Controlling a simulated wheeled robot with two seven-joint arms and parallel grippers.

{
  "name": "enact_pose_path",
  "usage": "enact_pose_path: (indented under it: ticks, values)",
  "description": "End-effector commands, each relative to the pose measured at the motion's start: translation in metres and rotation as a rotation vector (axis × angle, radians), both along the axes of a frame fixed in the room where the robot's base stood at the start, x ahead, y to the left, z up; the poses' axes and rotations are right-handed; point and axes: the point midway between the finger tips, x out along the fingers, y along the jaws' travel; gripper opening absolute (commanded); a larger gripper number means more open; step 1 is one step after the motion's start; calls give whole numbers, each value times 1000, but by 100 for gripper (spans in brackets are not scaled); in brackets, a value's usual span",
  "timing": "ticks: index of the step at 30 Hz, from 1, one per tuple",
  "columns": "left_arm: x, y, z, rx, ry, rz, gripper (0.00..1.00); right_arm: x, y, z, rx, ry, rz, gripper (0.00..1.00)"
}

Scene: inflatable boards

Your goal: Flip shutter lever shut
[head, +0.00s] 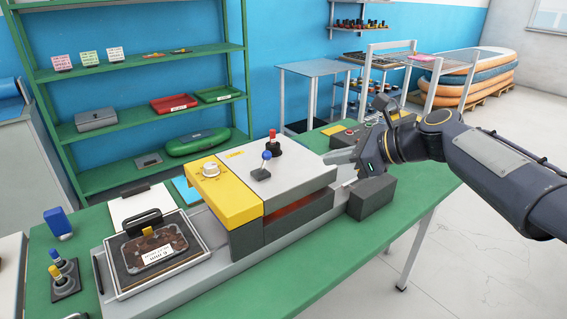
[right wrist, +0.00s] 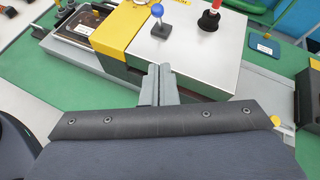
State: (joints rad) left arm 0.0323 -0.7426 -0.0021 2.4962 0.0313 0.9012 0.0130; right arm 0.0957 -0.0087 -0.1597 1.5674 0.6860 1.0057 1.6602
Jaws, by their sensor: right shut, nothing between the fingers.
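A machine with a pale grey top (head: 300,173) and a yellow front panel (head: 222,197) stands on the green bench. On its top are a small lever with a blue ball (head: 266,156) on a dark base and a red-tipped lever (head: 272,139) in a black collar. Both also show in the right wrist view, the blue ball (right wrist: 157,11) and the red tip (right wrist: 214,5). No label shows which is the shutter lever. My right gripper (head: 338,157) is shut and empty at the right end of the machine, apart from both levers. My left gripper is not in view.
A framed tray (head: 205,246) with a dark handled plate sits left of the machine. A small two-lever block (head: 64,290) and a blue object (head: 58,224) lie at the bench's left. A dark grey block (head: 371,198) is below my right gripper. Green shelves (head: 150,90) stand behind.

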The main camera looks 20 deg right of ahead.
Motion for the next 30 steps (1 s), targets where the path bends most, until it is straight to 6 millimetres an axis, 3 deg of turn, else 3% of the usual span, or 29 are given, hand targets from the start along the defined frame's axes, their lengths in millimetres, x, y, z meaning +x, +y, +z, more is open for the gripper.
enact_pose_path:
  ticks: [8,22,30]
  values:
    - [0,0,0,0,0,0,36,6,6,-5,-2,1,5,0]
    - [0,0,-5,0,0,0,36,66,61,-50,-4,2,6,0]
    - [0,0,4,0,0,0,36,88,84,-38,-4,-1,3,0]
